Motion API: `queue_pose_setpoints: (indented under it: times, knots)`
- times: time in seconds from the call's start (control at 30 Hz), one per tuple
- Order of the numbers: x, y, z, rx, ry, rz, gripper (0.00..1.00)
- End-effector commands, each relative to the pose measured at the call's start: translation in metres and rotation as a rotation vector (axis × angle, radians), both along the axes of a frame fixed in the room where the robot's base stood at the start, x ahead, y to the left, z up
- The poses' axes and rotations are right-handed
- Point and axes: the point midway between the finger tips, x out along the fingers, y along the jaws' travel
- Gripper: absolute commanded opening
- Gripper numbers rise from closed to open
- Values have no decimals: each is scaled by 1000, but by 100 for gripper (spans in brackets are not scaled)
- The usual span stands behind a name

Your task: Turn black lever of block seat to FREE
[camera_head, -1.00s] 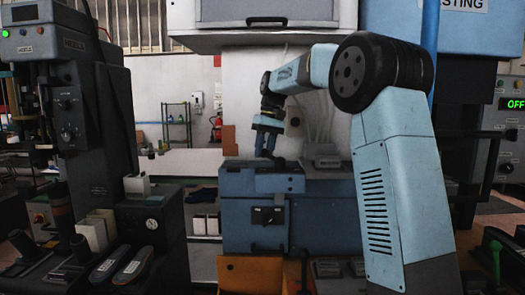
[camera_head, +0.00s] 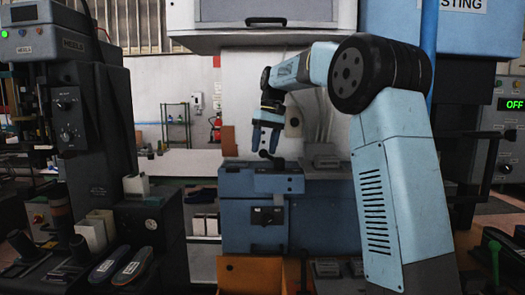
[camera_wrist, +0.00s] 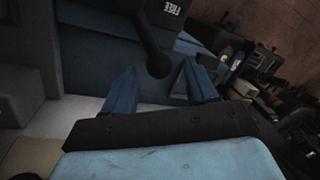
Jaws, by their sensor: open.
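The black lever (camera_head: 266,156) stands on top of the blue block seat (camera_head: 235,182), tilted with its knob toward the left in the head view. In the wrist view the lever (camera_wrist: 147,32) runs from the top edge down to a rounded end. A FREE label (camera_wrist: 173,7) shows just right of its upper part; any other label is out of view. My gripper (camera_head: 265,150) is open and points down just above the lever. In the wrist view its blue fingers (camera_wrist: 160,84) are spread on either side below the rounded end, and nothing is held between them.
A grey block (camera_head: 322,160) sits on the bench right of the lever. A white-fronted cabinet (camera_head: 265,12) hangs above my arm. An orange bin (camera_head: 250,273) is below in front, and a dark press machine (camera_head: 95,130) stands at left. Space around my gripper looks free.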

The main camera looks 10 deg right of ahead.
Motion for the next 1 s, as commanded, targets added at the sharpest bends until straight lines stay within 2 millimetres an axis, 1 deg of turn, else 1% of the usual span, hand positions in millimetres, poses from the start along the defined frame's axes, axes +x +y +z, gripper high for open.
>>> queue_pose_setpoints:
  times: [0.03, 0.2, 0.4, 0.53, 1.0]
  knots:
    - [1, -1, 8, 1, -2, 0, 57]
    - [4, -6, 33, 1, -2, 0, 57]
    - [6, -10, 52, 0, -1, 0, 57]
    - [5, -11, 56, 0, 0, 0, 57]
    - [5, -11, 56, 0, 0, 0, 57]
